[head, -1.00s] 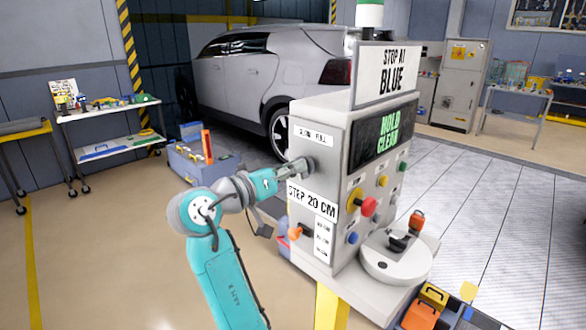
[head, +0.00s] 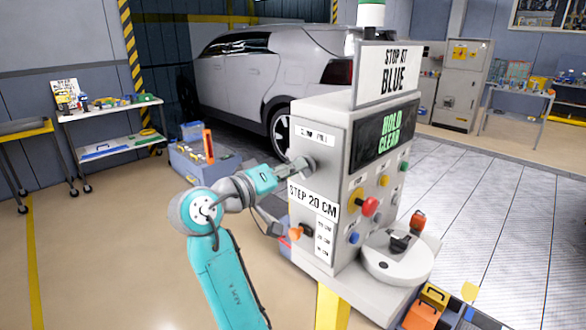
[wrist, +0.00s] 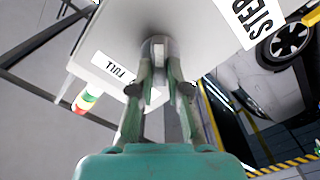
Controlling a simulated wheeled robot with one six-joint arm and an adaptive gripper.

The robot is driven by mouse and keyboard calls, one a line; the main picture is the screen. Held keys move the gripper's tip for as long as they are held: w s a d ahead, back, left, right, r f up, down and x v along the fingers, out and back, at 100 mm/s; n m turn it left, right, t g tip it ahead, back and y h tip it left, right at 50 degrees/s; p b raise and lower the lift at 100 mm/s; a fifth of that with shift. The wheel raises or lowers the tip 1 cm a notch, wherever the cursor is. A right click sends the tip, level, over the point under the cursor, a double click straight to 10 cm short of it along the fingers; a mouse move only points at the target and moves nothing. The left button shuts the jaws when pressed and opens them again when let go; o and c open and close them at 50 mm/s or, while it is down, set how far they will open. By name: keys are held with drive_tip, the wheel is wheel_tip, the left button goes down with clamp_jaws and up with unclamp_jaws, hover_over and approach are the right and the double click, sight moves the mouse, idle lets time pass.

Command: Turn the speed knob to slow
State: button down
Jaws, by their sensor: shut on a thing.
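The speed knob (wrist: 156,48) is on the left side face of the grey machine cabinet (head: 322,118), below a small white label (head: 315,138). In the wrist view the label shows the word FULL (wrist: 113,67). My gripper (head: 300,166) reaches the knob from the left in the head view. In the wrist view my gripper (wrist: 158,78) has its two fingers closed on the knob, one on each side. The fingers partly hide the knob, and I cannot tell which setting it points to.
A STEP 20 CM sign (head: 313,199) and an orange-handled lever (head: 297,233) are just below my gripper on the same face. The front panel carries a red knob (head: 370,206) and several buttons. A grey car (head: 240,80) stands behind. Open floor lies to the left.

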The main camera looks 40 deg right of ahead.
drive_tip(key=c, duration=1.1)
unclamp_jaws()
drive_tip(key=shift+c, duration=0.2)
drive_tip(key=a, duration=1.2)
drive_tip(key=shift+s, duration=0.15)
